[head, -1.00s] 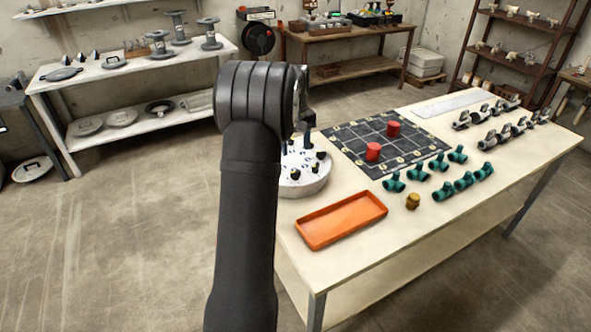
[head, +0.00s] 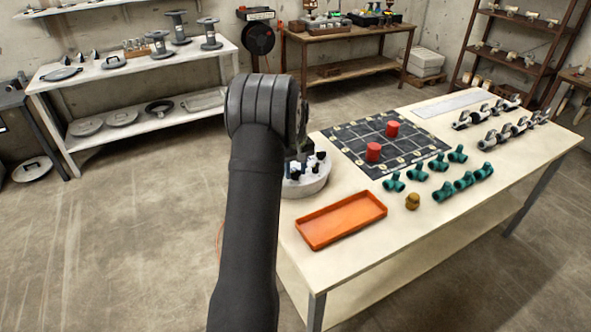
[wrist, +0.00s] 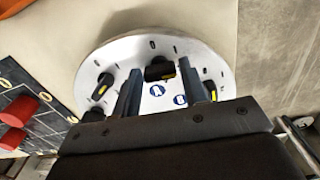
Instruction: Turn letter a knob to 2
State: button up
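A round pale knob plate (head: 310,185) sits at the table's left end, partly behind my arm. In the wrist view the same plate (wrist: 112,56) carries several black knobs with yellow marks. One black knob (wrist: 158,70) lies between the tips of my gripper (wrist: 160,68), which is open with a finger on each side; contact cannot be told. A blue label that looks like A (wrist: 157,90) sits just below this knob, and a blue label that looks like B (wrist: 180,99) is beside it. Scale marks by the knobs are too small to read.
An orange tray (head: 341,219) and a brass fitting (head: 412,201) are at the table's front. Other black knobs stand close by, left (wrist: 103,86) and right (wrist: 211,90) of the fingers.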

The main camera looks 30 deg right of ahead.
jog(key=c, duration=0.6)
jog(key=shift+o, duration=0.2)
jog(key=shift+m, duration=2.7)
jog(key=o, duration=1)
jog(key=shift+c, duration=0.2)
jog(key=shift+r, duration=0.1)
notch_tip(320, 180, up, 17)
jog(key=shift+r, duration=0.15)
